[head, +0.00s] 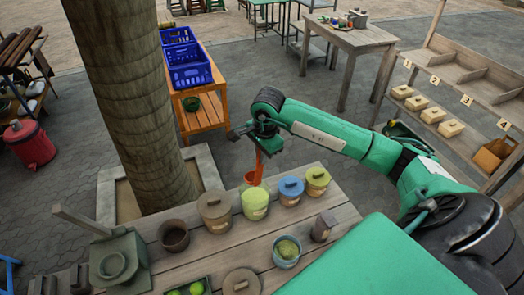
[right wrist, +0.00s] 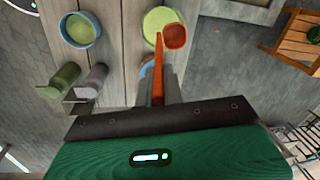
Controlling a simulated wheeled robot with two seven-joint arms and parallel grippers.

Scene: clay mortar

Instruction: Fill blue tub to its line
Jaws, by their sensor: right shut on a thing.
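The blue tub (head: 287,262) stands near the front of the wooden table, with green stuff in it; it also shows in the right wrist view (right wrist: 80,30). I cannot make out its line. My right gripper (head: 266,140) is shut on the handle of an orange scoop (head: 256,165), raised over the table's far side. The scoop's cup (right wrist: 175,37) overlaps the yellow-green pot (right wrist: 158,18) in the right wrist view and looks empty. This pot (head: 255,207) shows a pale green top without a knob. My left gripper is not in view.
A tree trunk (head: 130,90) rises behind.

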